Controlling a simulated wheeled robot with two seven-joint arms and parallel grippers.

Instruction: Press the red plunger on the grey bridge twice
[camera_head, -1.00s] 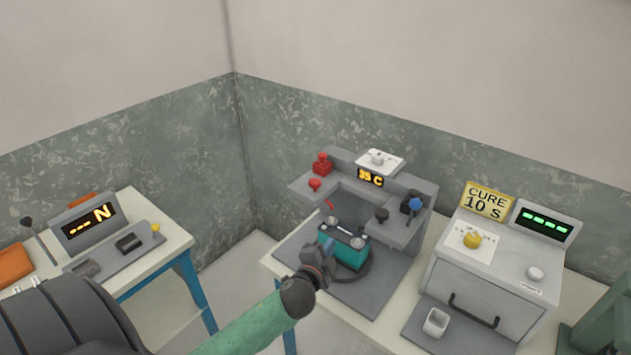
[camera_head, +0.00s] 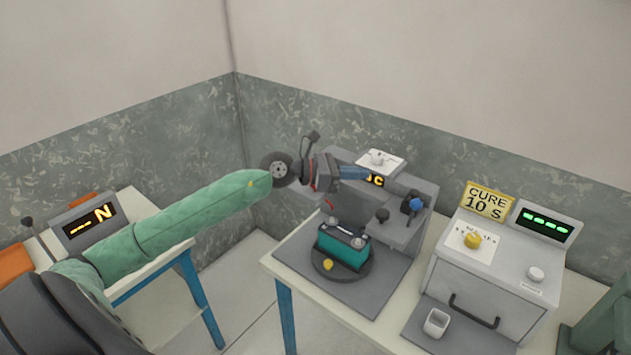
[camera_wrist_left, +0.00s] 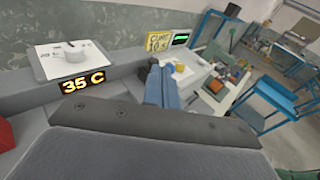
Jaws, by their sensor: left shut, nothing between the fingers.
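The grey bridge (camera_head: 398,234) stands over a teal battery (camera_head: 342,250) on a dark round turntable (camera_head: 350,283). My left gripper (camera_head: 364,173) is shut and empty above the left part of the bridge, its blue fingers pointing right in the head view. The gripper and wrist hide the bridge's red knob and red block there. A short red piece (camera_head: 330,203) shows just below the gripper, above the battery; I cannot tell whether it belongs to the plunger. In the left wrist view the closed blue fingers (camera_wrist_left: 162,86) reach beyond the grey gripper body, and a red part (camera_wrist_left: 5,136) shows at the left edge.
The curing box (camera_head: 490,275) stands right.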

